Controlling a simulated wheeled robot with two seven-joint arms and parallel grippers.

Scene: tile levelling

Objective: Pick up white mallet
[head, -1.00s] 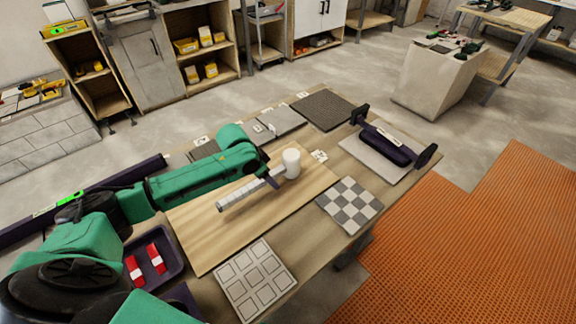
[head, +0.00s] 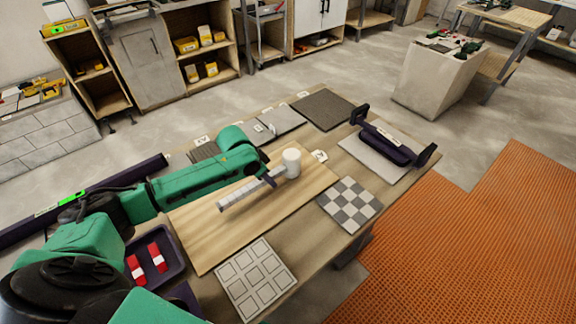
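The white mallet lies over the wooden board (head: 205,245) in the middle of the table. Its white cylindrical head (head: 291,162) stands at the right end, and its pale, banded handle (head: 238,196) runs down to the left. My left gripper (head: 271,178) is at the handle just left of the head, with its dark fingers reaching down around or beside it. The fingers are small and partly hidden by my green arm, so I cannot tell whether they are closed on the handle. My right gripper is not in view.
A checkered tile (head: 350,204) and a patterned pale tile (head: 254,280) lie near the front edge. A dark tray (head: 176,263) holds red-and-white pieces. A dark two-handled tool (head: 388,146) rests on a grey slab at right. Grey tiles line the back edge.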

